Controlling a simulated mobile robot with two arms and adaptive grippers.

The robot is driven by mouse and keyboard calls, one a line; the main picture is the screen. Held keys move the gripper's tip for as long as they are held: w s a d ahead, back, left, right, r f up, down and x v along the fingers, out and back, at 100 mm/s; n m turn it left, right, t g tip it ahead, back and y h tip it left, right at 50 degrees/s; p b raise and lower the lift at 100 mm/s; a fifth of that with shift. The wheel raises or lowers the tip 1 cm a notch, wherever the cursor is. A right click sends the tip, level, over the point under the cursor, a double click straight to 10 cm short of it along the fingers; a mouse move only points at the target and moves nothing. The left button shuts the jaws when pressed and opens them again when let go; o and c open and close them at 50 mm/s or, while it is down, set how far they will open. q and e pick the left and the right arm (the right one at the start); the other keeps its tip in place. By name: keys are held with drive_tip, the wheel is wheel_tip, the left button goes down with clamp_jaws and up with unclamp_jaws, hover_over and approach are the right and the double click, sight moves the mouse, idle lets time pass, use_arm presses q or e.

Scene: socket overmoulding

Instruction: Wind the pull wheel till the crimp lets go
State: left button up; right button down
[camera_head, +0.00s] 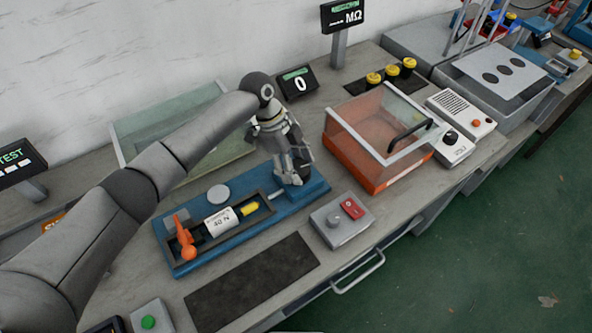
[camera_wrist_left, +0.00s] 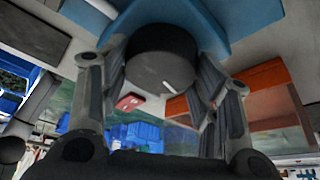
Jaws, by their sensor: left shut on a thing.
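The pull wheel is a dark round knob with a white mark (camera_wrist_left: 160,70), seen between my left gripper's fingers in the left wrist view. It sits at the right end of the blue pull tester (camera_head: 235,232). My left gripper (camera_head: 295,172) is shut on the wheel from above and hides most of it in the head view. The tester's bed holds a white force gauge (camera_head: 220,220) marked 40 N, a yellow piece (camera_head: 249,209) and an orange clamp lever (camera_head: 185,240) at its left end. The crimp itself is too small to make out. My right gripper is not in view.
A small display (camera_head: 298,83) reads 0 behind the tester. A grey box with a red switch (camera_head: 342,220) stands to the right front. An orange box with a clear lid (camera_head: 375,150) is further right. A dark mat (camera_head: 252,284) lies in front, bare.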

use_arm(q)
drive_tip(key=shift+m+b, duration=0.55)
drive_tip(key=shift+m, duration=0.15)
drive_tip(key=o, duration=1)
drive_tip(key=shift+g, duration=0.3)
drive_tip(key=v, duration=1.2)
drive_tip(key=shift+d+r, duration=0.1)
drive_tip(key=shift+d, duration=0.1)
